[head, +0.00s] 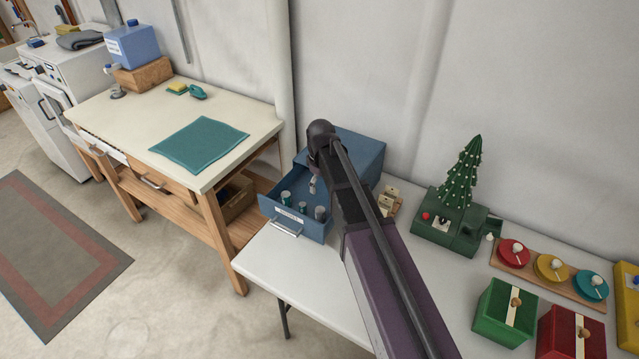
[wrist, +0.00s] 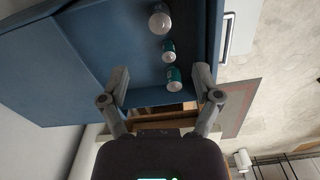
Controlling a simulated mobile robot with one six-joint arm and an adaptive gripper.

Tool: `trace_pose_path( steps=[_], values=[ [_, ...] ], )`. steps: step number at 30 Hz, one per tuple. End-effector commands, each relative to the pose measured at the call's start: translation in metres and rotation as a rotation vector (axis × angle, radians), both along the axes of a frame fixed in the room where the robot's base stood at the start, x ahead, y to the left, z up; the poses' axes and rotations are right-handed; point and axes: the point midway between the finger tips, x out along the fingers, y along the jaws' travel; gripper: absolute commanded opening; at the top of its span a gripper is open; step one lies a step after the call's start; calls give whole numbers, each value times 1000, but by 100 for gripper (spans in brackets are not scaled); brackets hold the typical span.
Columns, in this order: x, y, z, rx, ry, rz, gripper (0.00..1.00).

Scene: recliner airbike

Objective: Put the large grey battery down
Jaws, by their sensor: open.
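The large grey battery (head: 320,212) stands upright in the open blue drawer (head: 288,231), at its right end in the head view. In the wrist view its pale round top (wrist: 159,20) shows near the top edge. Two smaller teal batteries stand in a row beside it, one in the middle (wrist: 168,50) and one farther along (wrist: 173,77). My gripper (wrist: 161,78) is open and empty, with its fingers spread over the drawer. The grey battery is apart from the fingers. In the head view my arm hides most of the gripper.
The blue cabinet (head: 357,151) stands behind the drawer on the white table (head: 268,257). To the right are a green box with a small tree (head: 462,172), a board of coloured discs (head: 550,270), and green (head: 505,312) and red boxes (head: 570,335). A wooden workbench (head: 110,112) stands left.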

Motion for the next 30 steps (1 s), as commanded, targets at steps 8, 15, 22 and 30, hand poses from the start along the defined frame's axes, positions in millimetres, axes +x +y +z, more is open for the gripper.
trace_pose_path(
  steps=[8, 15, 22, 30],
  values=[
    [0, 0, 0, 0, 0, -1, 82],
    [-26, -24, 0, 0, 0, -102, 82],
    [-94, -80, 0, -1, 0, -403, 82],
    [-167, -130, 0, 0, 0, -751, 82]
  ],
)
